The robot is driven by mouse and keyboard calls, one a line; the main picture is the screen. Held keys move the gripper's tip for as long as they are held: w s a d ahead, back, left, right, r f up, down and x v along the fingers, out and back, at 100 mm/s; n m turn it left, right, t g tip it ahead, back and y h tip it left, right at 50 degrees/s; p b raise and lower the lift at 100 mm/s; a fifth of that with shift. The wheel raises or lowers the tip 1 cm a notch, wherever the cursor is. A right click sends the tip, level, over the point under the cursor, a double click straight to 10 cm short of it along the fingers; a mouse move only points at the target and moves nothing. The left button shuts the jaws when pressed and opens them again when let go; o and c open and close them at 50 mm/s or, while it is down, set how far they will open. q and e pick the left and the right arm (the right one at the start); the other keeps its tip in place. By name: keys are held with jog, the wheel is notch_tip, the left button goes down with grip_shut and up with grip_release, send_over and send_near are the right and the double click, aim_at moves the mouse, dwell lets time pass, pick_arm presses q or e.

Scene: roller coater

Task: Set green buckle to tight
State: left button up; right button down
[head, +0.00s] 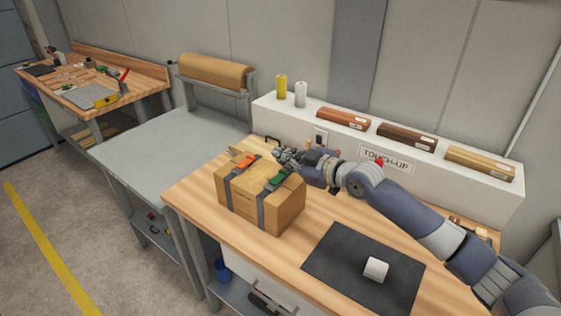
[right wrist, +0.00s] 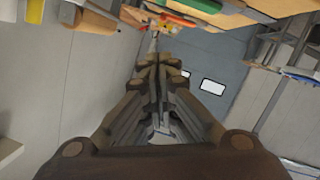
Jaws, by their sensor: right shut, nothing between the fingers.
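A cardboard box (head: 238,203) sits on the wooden bench with two dark straps around it. The green buckle (head: 276,180) is on the right strap, on top of the box. The orange buckle (head: 246,161) is on the left strap. My right gripper (head: 279,156) is shut and empty, at the back edge of the box top, behind the green buckle and apart from it. In the right wrist view its closed fingers (right wrist: 157,58) point toward the top, where the green buckle (right wrist: 203,5) shows at the edge. Whether the buckle is tight or loose is too small to tell. My left gripper is not in view.
A white shelf labelled TOUCH-UP (head: 388,160) runs behind the box, with colored rolls on top. A dark mat (head: 335,258) with a small white object (head: 376,269) lies to the front right. A grey table (head: 165,150) stands left of the bench, largely clear.

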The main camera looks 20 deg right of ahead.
pick_arm(q)
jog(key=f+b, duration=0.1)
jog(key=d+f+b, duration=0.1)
jog(key=b, duration=0.1)
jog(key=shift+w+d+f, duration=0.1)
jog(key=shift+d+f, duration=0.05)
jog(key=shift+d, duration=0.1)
pick_arm(e)
jog(key=w+d+r+v, duration=0.1)
jog(key=v, duration=0.9)
jog(key=shift+d+r, duration=0.15)
jog(key=shift+r, duration=0.25)
jog(key=shift+s, duration=0.1)
